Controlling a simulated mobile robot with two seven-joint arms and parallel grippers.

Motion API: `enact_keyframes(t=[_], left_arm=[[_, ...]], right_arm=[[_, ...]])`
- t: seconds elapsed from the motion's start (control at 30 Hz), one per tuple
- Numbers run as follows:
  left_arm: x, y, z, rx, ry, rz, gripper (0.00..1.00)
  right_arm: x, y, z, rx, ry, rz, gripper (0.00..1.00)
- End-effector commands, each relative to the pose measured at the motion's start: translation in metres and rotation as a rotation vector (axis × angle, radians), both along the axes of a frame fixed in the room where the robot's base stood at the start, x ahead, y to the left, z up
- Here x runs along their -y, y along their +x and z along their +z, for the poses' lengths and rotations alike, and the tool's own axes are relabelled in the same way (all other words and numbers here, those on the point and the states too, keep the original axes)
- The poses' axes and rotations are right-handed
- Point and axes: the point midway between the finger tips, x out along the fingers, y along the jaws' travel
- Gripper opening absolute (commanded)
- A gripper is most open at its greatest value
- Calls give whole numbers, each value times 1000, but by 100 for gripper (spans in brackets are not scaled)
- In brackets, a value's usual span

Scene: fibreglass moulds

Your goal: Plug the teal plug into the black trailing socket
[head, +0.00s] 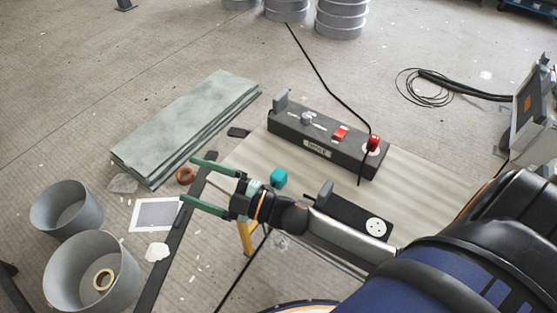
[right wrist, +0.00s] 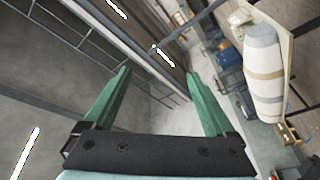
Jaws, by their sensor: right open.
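The teal plug (head: 279,178) sits on the pale bench top (head: 415,165), near its left edge. The black trailing socket (head: 348,211) lies to its right, with a round white outlet face (head: 376,227) at its right end. A grey upright piece stands at its left end. My right forearm hides part of the socket's near side. My right gripper (head: 190,180) has green fingers spread open and empty, pointing left past the bench edge, left of the plug. The right wrist view shows the same open fingers (right wrist: 157,75) with nothing between them. My left gripper is not in view.
A black switch box (head: 325,135) with a red plug (head: 372,143) and black cable stands at the bench's back. Grey slabs (head: 185,125) and two grey buckets (head: 66,208) (head: 92,270) are to the left, on the floor. The bench's right part is clear.

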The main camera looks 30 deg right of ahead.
Motion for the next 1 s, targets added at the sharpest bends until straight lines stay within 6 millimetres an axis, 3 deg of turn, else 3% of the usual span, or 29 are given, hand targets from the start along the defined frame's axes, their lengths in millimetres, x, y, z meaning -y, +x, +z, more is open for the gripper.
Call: enact_keyframes(t=[0.07, 0.13, 0.23, 0.3, 0.37, 0.47, 0.5, 0.6, 0.7, 0.83, 1.0], left_arm=[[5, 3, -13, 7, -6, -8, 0], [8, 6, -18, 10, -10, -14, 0], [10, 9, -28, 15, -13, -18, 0], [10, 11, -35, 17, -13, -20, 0], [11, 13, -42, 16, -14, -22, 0], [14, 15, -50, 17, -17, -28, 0], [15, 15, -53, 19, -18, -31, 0], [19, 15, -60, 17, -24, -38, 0], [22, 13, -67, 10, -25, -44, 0], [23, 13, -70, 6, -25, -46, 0], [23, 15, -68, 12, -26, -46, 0]], right_arm=[[-28, -2, 16, 239, -152, 190, 90], [-47, -13, 18, 413, -298, 362, 90], [-57, -28, -1, 608, -541, 609, 90], [-48, -32, -24, 702, -736, 779, 90], [-29, -30, -47, 746, -915, 919, 90], [23, -15, -79, 740, -1228, 1125, 90], [49, -6, -87, 710, -1349, 1192, 90], [113, 13, -93, 587, -1612, 1317, 90], [167, 26, -86, 444, -1800, 1384, 90], [209, 33, -73, 306, -1932, 1421, 90], [223, 34, -66, 254, -1973, 1431, 90]])
